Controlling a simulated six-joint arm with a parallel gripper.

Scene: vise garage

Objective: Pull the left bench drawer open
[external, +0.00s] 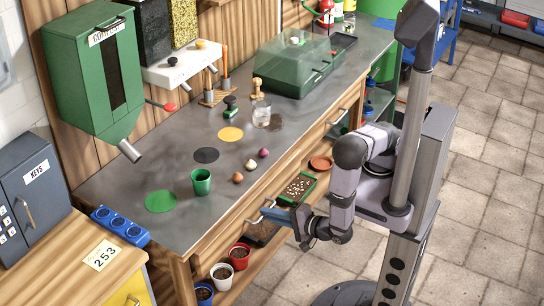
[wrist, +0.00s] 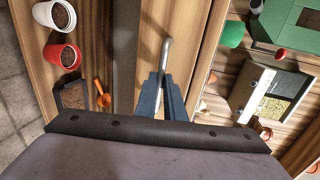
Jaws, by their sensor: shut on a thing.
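The left bench drawer is in the front of the grey-topped bench (external: 225,165), and its metal bar handle (external: 254,219) shows at the near end. The same handle (wrist: 166,47) runs lengthwise in the wrist view, against a wooden front. My gripper (external: 270,214) reaches the handle from the right. In the wrist view its two blue fingers (wrist: 163,84) are shut on the handle, with the bar between them. The drawer front looks flush or nearly flush with the bench; I cannot tell exactly. The inside of the drawer is not visible.
A second drawer handle (external: 335,119) is farther right. Below, the shelf holds a seed tray (external: 298,187), a white pot (external: 222,276) and a red pot (external: 239,256). A green cup (external: 201,181) stands on the bench top. The tiled floor (external: 480,170) to the right is clear.

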